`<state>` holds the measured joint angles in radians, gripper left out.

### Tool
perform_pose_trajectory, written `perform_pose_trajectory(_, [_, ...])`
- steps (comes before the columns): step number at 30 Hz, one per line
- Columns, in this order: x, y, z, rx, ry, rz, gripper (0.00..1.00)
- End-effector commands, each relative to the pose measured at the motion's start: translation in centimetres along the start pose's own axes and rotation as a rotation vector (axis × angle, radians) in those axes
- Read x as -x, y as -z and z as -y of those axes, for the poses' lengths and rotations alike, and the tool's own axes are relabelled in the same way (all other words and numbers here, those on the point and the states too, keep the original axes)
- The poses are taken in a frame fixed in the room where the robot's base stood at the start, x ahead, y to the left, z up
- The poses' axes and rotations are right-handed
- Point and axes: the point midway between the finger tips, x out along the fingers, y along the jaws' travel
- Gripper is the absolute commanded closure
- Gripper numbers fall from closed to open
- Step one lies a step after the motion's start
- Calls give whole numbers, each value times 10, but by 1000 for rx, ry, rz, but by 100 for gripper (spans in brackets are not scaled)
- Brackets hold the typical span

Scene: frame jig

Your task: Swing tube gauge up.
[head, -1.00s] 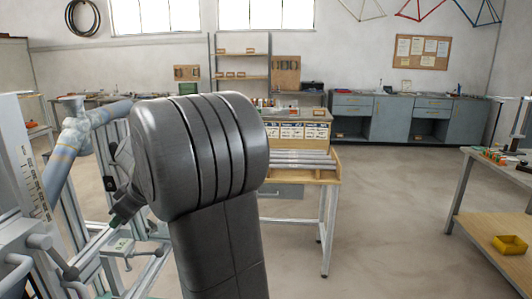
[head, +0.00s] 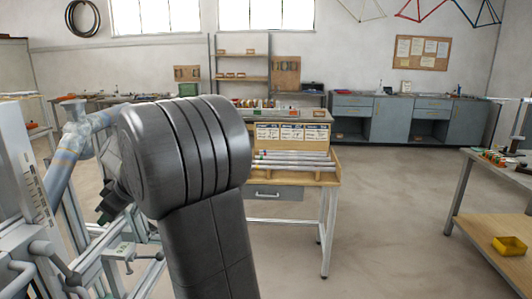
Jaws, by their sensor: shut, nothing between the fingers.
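The frame jig (head: 62,262) stands at the left, with silver rails, clamp handles and an upright plate (head: 28,178) that carries a scale. A grey-blue tube (head: 62,170) with a joint at its top rises beside the plate. I cannot make out which part is the tube gauge; it may be hidden behind my arm. My gripper (head: 104,216) shows only in part, small and dark, at the left of my large dark arm link. It is shut and empty, close to the jig's rails; I cannot tell whether it touches them.
A wooden-topped bench (head: 318,176) with several tubes on it stands right of my arm. A workbench (head: 480,205) with a yellow bin (head: 508,246) is at the right edge. Blue-grey cabinets (head: 400,120) line the back wall. The floor (head: 385,225) between is clear.

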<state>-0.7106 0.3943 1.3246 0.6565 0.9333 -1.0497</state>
Motion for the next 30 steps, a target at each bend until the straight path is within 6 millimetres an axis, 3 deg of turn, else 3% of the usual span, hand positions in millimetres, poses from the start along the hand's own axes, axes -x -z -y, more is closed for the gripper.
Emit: perform_pose_trajectory(30, [-18,25,0,-1,0,0,100])
